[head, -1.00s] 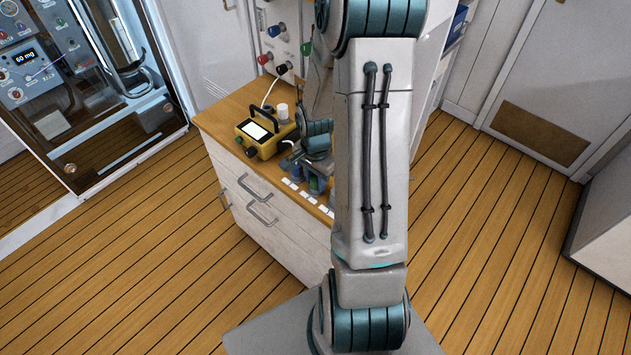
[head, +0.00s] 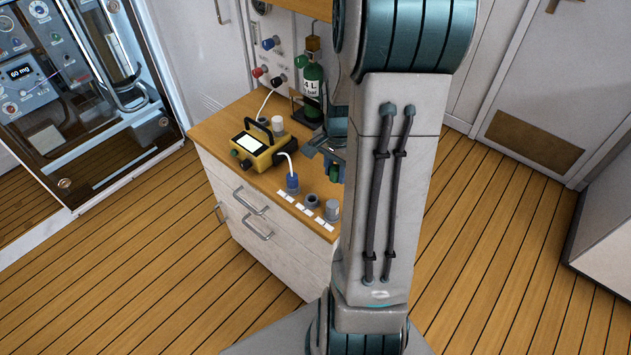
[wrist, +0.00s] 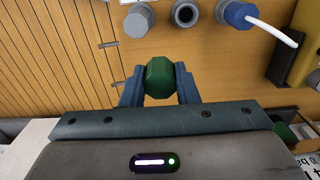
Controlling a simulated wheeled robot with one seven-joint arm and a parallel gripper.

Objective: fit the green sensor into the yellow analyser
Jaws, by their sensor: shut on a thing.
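The green sensor (head: 334,173) is between the blue fingers of my gripper (head: 336,163), above the right part of the bench. In the wrist view the green sensor (wrist: 159,76) shows end-on as an octagon, with my gripper (wrist: 159,92) shut on it. The yellow analyser (head: 264,159) stands on the bench to the left, with a bright screen and black handle. Its edge shows at the right of the wrist view (wrist: 309,36). The sensor is apart from the analyser. A dark round part is at the analyser's right side, its opening not clear.
A blue plug (head: 292,183) with a white cable stands at the bench's front edge. A green gas bottle (head: 313,88) and a white-capped piece (head: 278,124) stand behind.

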